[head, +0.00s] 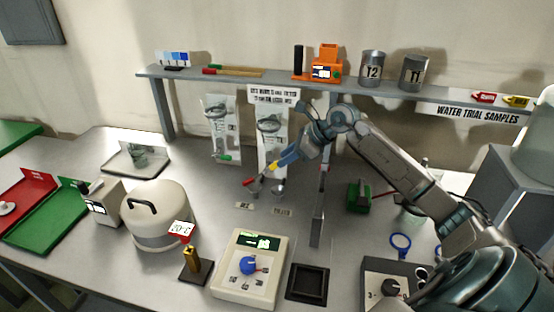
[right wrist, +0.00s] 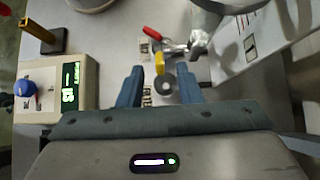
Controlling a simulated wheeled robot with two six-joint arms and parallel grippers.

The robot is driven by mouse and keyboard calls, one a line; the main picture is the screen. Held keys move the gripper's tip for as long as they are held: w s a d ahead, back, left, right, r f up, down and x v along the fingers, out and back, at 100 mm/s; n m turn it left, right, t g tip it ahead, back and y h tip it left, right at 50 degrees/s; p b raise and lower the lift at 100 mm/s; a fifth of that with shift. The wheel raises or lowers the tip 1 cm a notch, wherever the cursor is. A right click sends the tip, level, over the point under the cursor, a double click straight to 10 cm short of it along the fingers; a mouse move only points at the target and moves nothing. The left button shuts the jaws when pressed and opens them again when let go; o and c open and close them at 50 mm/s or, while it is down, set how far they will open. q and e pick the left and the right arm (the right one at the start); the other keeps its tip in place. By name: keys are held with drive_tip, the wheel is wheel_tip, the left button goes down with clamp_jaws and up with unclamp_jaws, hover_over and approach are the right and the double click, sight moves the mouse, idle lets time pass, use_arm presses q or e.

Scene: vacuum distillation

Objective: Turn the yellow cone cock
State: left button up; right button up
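The yellow cone cock (head: 273,168) is a small yellow handle low at the front of the right glass apparatus in the head view. In the right wrist view the yellow handle (right wrist: 160,62) lies just ahead of the gap between my fingers, near the middle. My right gripper (head: 287,160) has blue fingers close to the yellow handle. In the right wrist view the right gripper (right wrist: 159,80) is open, with its two fingers apart and nothing held between them. A red handle (right wrist: 153,33) sits beyond the yellow one, on metal fittings. My left gripper is not in view.
A white panel with glassware (head: 272,130) stands behind the handles, with another panel (head: 222,130) to its left. A digital instrument (head: 262,290) with a blue knob stands in front. A grey upright post (head: 318,215) stands right of the handles. A shelf (head: 220,82) runs above.

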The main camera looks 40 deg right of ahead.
sight(272, 167)
drive_tip(key=shift+p+x, duration=0.6)
drive_tip(key=shift+x, duration=1.5)
clamp_jaws()
